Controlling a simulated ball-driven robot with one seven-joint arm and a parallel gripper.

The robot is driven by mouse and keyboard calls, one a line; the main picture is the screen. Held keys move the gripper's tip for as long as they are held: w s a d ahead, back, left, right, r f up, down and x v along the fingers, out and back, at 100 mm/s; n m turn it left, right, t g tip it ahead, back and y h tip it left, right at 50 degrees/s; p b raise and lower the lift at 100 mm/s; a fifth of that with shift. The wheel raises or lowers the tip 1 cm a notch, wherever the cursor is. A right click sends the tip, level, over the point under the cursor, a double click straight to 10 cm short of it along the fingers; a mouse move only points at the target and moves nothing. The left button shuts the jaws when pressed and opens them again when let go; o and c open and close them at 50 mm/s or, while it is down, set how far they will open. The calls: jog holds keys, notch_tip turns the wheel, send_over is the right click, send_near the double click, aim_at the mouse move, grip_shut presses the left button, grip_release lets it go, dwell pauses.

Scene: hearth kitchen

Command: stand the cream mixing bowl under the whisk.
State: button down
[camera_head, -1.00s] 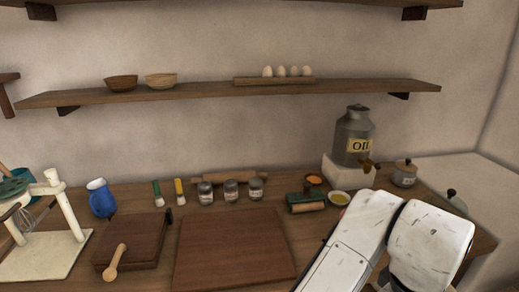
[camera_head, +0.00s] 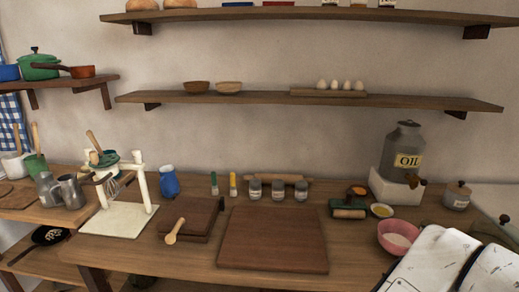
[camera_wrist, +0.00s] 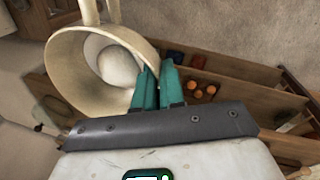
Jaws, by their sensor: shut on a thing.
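My gripper (camera_wrist: 157,88), with teal fingers, is shut on the rim of the cream mixing bowl (camera_wrist: 66,84) in the wrist view. The bowl is tilted in that picture, with its opening facing the camera and a pale rounded patch inside. The bowl is not visible in the head view. The whisk (camera_head: 113,186) hangs from a cream stand at the left of the worktop in the head view. The stand's flat base plate (camera_head: 118,220) looks bare below it. My gripper is outside the head view; part of my arm shows at lower right.
A blue jug (camera_head: 169,183), a dark wooden box (camera_head: 193,214) with a spoon and a large board (camera_head: 273,240) lie right of the stand. Metal jugs (camera_head: 70,192) stand to its left. A pink bowl (camera_head: 398,228) and an oil can (camera_head: 404,150) are at the right.

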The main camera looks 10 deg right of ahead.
jog(key=shift+w+a+f, duration=0.15)
jog(key=shift+w+f, duration=0.2)
jog(key=shift+w, duration=0.35)
jog(key=w+a+f, duration=1.4)
jog(key=f, duration=0.2)
notch_tip(320, 180, down, 8)
jog(key=s, duration=0.2)
jog(key=shift+s+f+m, duration=0.2)
jog(key=shift+f+m, duration=0.05)
jog(key=shift+m, duration=0.05)
jog(key=shift+d, duration=0.2)
